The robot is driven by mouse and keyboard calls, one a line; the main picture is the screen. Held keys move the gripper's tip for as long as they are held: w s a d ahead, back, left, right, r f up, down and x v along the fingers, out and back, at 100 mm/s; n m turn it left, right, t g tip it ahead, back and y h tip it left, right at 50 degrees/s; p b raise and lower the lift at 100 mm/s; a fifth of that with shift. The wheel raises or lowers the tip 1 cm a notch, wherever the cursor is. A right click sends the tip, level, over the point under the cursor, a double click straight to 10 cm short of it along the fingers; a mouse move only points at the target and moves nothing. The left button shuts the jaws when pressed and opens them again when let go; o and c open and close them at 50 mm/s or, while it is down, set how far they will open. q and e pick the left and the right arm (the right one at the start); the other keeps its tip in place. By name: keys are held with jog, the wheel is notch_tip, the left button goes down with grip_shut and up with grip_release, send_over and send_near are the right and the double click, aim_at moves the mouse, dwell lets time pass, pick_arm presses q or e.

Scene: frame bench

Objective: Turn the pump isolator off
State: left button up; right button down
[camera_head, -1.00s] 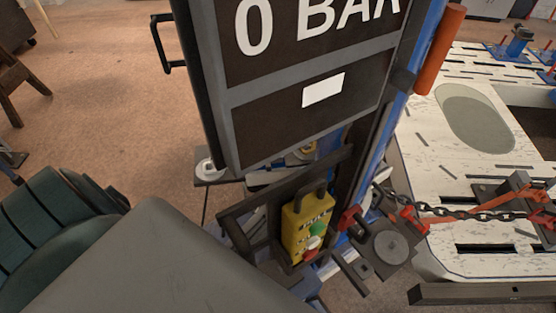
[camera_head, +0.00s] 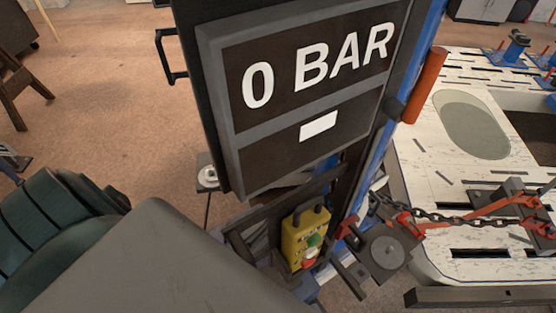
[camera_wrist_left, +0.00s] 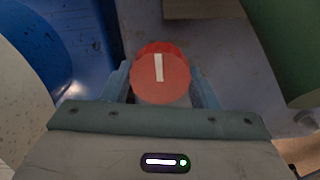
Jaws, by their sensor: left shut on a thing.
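The pump isolator appears to be the round red knob (camera_wrist_left: 160,85) with a white bar mark in the left wrist view. The white mark stands nearly upright in that view. My left gripper (camera_wrist_left: 160,92) is shut on the red knob, with a blue-grey finger on each side of it. The fingertips are partly hidden by the knob. In the head view the knob and the left gripper's fingers are hidden behind my own arm. My right gripper is not in view.
A "0 BAR" display panel (camera_head: 318,75) stands upright in the head view. A yellow button pendant (camera_head: 306,238) hangs below it. A white slotted table (camera_head: 455,215) with a chain (camera_head: 445,216) is at the right.

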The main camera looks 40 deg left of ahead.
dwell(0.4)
pick_arm(q)
jog(key=o, duration=1)
notch_tip(320, 180, up, 11)
jog(key=b, duration=0.1)
jog(key=shift+f, duration=0.1)
